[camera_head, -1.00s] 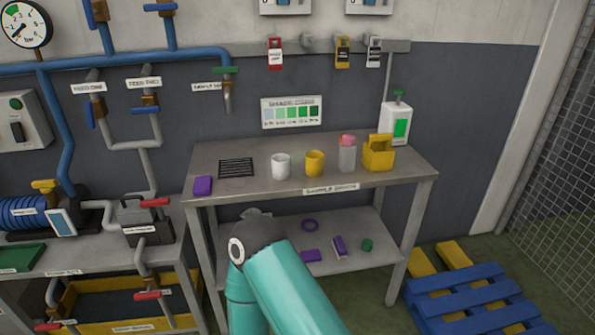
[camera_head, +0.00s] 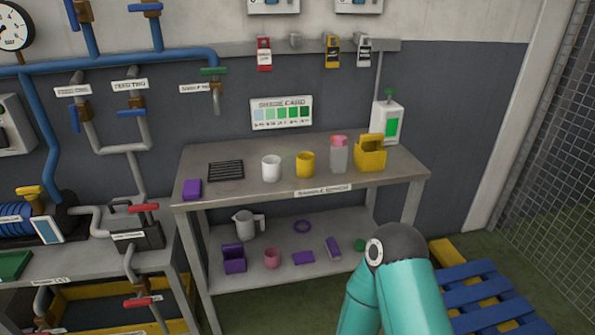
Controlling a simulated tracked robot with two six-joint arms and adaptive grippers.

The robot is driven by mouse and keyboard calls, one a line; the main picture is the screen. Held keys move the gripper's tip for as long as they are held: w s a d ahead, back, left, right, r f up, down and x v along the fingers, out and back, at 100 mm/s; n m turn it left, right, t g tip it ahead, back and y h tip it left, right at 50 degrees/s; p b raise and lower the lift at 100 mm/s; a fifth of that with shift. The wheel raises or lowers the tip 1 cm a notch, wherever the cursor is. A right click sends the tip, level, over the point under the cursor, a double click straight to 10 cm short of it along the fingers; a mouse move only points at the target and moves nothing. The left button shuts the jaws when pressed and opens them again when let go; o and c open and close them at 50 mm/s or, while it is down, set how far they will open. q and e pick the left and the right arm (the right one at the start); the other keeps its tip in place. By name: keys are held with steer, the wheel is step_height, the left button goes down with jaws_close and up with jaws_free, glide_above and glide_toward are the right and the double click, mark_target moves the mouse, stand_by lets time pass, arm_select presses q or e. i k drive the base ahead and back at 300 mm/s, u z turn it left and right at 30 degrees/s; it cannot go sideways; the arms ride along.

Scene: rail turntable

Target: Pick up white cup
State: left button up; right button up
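The white cup (camera_head: 271,168) stands upright on the top of the sample bench (camera_head: 235,190), between a black grate and a yellow cup (camera_head: 305,164). Nothing touches it. A teal arm link of mine with a dark joint shows at the lower right, in front of the bench and well away from the cup. Neither of my grippers shows in the view, so I cannot see what they hold.
On the bench top are a purple block (camera_head: 192,189), the black grate (camera_head: 226,171), a pink-capped bottle (camera_head: 339,155) and a yellow caddy (camera_head: 370,153). The lower shelf holds a white jug (camera_head: 247,224) and several small items. A blue pallet (camera_head: 480,290) lies at the right.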

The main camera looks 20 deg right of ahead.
mark_target(271, 165)
steer(key=z, duration=0.05)
steer(key=i, duration=1)
steer(key=u, duration=0.05)
